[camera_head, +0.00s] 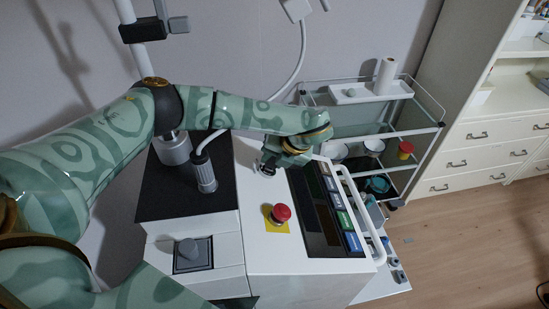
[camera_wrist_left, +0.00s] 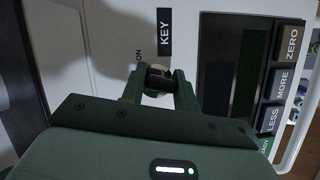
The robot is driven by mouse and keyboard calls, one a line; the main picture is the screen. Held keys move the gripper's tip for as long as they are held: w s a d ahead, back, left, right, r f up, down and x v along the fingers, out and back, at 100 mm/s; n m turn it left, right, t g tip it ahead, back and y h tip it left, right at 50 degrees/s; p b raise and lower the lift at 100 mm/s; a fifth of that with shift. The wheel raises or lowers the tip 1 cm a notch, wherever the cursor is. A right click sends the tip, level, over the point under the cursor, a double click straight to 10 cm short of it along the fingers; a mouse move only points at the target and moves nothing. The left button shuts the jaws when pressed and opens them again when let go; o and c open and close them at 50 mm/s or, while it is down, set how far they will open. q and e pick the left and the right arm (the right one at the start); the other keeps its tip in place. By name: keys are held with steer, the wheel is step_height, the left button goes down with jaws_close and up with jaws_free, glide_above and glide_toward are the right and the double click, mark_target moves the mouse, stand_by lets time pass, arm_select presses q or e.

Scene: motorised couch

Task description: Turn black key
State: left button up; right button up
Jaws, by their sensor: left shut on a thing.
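The control console (camera_head: 262,235) is a white panel with a KEY label (camera_wrist_left: 164,32) and a small ON mark (camera_wrist_left: 138,56) by the key. The black key (camera_wrist_left: 158,86) is small and dark and sits in its lock on the panel, between my left fingers. My left gripper (camera_head: 270,163) is at the upper part of the panel; in the left wrist view its fingers (camera_wrist_left: 158,80) are shut on the key from both sides. The key is mostly hidden by the gripper in the head view, and its exact angle is hard to tell. My right gripper is out of view.
A red emergency button (camera_head: 281,212) on a yellow plate is below the gripper. A dark display with ZERO, MORE and LESS buttons (camera_wrist_left: 283,83) is at the right. A white rail (camera_head: 358,205) edges the panel; a trolley (camera_head: 375,92) stands behind.

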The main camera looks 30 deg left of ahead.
arm_select(q)
steer(key=shift+n+y, duration=0.4)
steer(key=shift+n, duration=0.3)
steer(key=o, duration=1)
steer(key=shift+r, duration=0.1)
